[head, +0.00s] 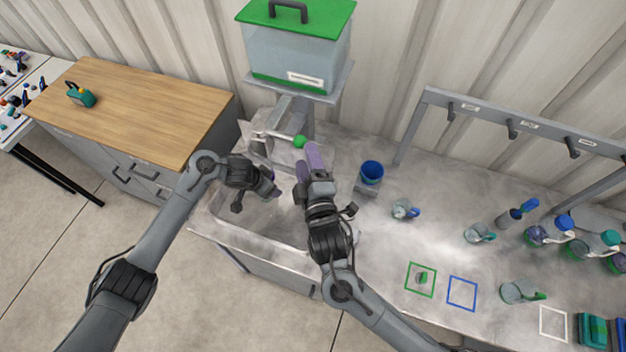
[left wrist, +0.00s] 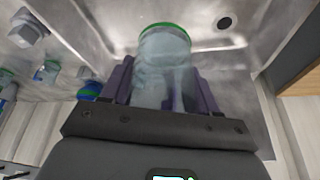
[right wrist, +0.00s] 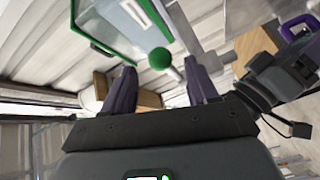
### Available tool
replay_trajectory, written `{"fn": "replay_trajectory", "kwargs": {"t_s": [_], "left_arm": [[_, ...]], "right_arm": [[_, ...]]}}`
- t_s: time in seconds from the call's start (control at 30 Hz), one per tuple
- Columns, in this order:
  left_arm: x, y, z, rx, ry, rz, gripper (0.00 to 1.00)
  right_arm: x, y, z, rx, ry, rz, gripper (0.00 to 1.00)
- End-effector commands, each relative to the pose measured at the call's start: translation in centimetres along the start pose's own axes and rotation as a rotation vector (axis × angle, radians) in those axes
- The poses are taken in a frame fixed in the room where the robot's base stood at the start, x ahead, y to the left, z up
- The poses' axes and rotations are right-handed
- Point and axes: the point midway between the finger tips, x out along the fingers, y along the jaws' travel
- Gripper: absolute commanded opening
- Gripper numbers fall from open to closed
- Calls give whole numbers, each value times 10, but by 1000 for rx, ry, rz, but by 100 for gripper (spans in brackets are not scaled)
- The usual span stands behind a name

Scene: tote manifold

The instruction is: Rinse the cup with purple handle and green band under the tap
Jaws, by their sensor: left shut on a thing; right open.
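The cup (left wrist: 164,65) is pale and translucent with a green band at one end. In the left wrist view it lies between the purple fingers of my left gripper (left wrist: 160,88), which is shut on it over the sink. A purple strip along it may be its handle. In the head view my left gripper (head: 272,190) mostly hides the cup. My right gripper (head: 308,160) is open beside the tap's green knob (head: 299,142). In the right wrist view the knob (right wrist: 160,58) appears between the open fingers; contact cannot be told. No water stream is clear.
A clear tank (head: 297,55) with a green lid stands above the sink (head: 235,225). A blue cup (head: 372,172) is just right of it. Several other cups stand farther right, near coloured squares (head: 462,293) and a hook rack (head: 512,122). A wooden-topped cabinet (head: 130,110) is left.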

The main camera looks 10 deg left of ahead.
Motion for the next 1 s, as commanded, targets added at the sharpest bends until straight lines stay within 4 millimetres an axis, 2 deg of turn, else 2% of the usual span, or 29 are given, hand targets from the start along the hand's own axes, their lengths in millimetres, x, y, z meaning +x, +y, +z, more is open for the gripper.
{"fn": "replay_trajectory", "kwargs": {"t_s": [0.03,0.2,0.4,1.0], "left_arm": [[0,0,0,0,0,0,29],[0,0,0,0,0,0,29],[0,0,0,0,0,0,29],[-2,4,1,1,-1,0,29]], "right_arm": [[-10,-1,0,3,0,-2,58],[-35,-1,0,2,-1,-1,58],[-53,-1,1,0,-2,-1,58],[-57,4,-1,0,-1,0,58]]}}
